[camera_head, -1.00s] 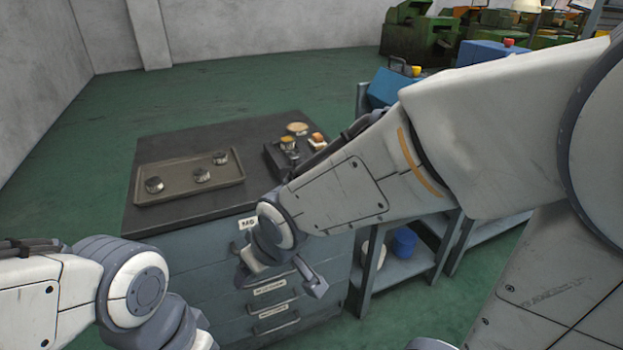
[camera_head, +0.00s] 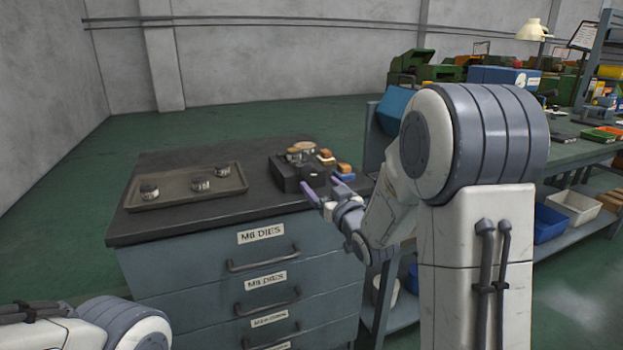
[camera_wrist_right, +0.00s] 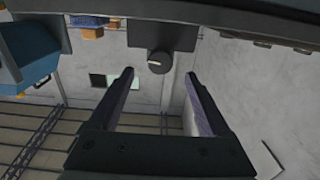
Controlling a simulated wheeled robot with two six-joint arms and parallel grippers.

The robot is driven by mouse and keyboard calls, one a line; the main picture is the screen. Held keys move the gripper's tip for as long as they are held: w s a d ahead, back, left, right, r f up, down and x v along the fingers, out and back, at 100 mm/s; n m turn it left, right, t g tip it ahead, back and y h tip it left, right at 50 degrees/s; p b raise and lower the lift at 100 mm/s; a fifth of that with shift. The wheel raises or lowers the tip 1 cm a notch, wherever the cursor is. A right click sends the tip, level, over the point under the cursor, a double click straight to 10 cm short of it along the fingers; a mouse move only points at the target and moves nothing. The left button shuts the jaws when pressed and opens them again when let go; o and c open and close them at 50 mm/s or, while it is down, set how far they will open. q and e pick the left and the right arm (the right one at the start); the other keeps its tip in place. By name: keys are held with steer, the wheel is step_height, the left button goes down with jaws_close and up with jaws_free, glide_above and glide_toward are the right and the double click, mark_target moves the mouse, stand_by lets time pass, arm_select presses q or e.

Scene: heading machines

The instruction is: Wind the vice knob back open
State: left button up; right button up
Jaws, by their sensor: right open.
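The vice is a small dark block (camera_head: 284,174) near the right front edge of the cabinet top. In the right wrist view the dark vice body (camera_wrist_right: 160,33) hangs at the top, with its round black knob (camera_wrist_right: 158,62) below it, bearing a pale mark. My right gripper (camera_head: 324,185) is open in front of the vice. In the right wrist view its two fingertips (camera_wrist_right: 160,75) point toward the knob, one to each side, with nothing visible between them. Whether the tips reach around the knob cannot be told. The head view does not show the knob clearly. My left gripper is outside the frame.
A shallow tray (camera_head: 220,195) with three round metal dies lies on the cabinet top (camera_head: 150,228). A brass-coloured disc (camera_head: 303,146) and small orange and blue pieces (camera_head: 344,170) lie close behind and beside the vice. A blue bin (camera_head: 393,108) stands to the right.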

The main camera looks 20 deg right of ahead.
mark_target(312, 175)
steer(key=w, duration=0.6)
steer(key=shift+w+a, duration=0.1)
steer(key=shift+w, duration=0.05)
jaws_close()
steer(key=shift+f+n+b, duration=0.2)
steer(key=shift+n+b, duration=0.8)
steer(key=shift+b, duration=0.05)
steer(key=n+b, duration=1.3)
steer(key=b, duration=0.1)
steer(key=shift+r+n+b, duration=0.2)
steer(key=shift+n+b, duration=1.45)
steer(key=shift+n, duration=0.55)
jaws_free()
steer(key=shift+r, duration=0.1)
